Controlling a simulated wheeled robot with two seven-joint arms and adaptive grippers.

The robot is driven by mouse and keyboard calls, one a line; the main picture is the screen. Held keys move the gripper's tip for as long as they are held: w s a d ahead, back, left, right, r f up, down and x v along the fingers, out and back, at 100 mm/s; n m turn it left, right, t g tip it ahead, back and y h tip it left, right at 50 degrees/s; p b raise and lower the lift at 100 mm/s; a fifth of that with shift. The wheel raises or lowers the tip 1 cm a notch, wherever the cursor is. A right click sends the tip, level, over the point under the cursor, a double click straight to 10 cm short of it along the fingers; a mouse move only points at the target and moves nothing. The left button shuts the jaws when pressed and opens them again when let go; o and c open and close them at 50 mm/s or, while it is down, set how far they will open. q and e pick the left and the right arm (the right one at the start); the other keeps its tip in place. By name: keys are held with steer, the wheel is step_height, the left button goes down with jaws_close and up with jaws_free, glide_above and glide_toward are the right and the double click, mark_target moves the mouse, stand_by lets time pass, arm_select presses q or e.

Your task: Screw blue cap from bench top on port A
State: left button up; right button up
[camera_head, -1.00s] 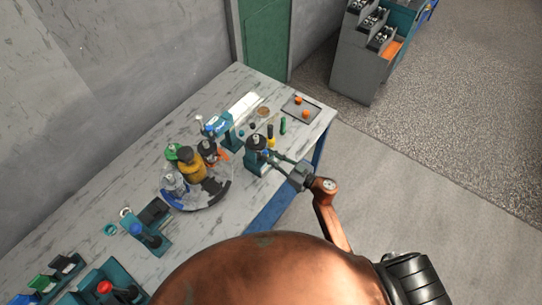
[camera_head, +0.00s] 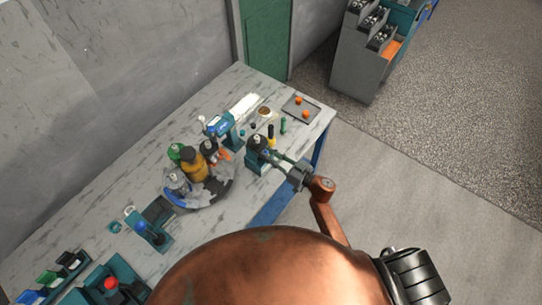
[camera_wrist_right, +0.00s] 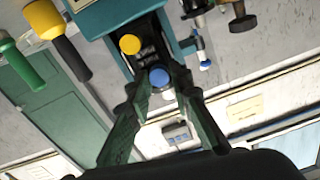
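The motor in its teal fixture (camera_head: 257,146) stands at the bench's front edge. In the right wrist view its dark block (camera_wrist_right: 147,56) carries a round yellow cap (camera_wrist_right: 130,44). The blue cap (camera_wrist_right: 159,78) sits close beside it, against the face of the block, between the tips of my right gripper (camera_wrist_right: 160,84). Both fingertips appear to touch the cap's sides. In the head view my right gripper (camera_head: 276,160) reaches the motor from the front right; the cap is hidden there. Port letters cannot be read. My left gripper is not in view.
A round carousel (camera_head: 226,190) with bottles stands left of the motor. Yellow (camera_head: 271,133) and green (camera_head: 283,125) handled tools stand behind it. A dark tray (camera_head: 315,113) with orange pieces lies at the bench's far right. More fixtures and bins fill the left end.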

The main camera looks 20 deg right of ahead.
steer(key=shift+o, duration=0.4)
steer(key=shift+f, duration=0.15)
steer(key=shift+s+d, duration=0.1)
steer(key=shift+s, duration=0.05)
steer(key=shift+s+d+p, duration=0.25)
steer(key=shift+p, duration=0.15)
steer(key=n+b, duration=0.5)
steer(key=n, duration=0.5)
steer(key=shift+w+a, duration=0.1)
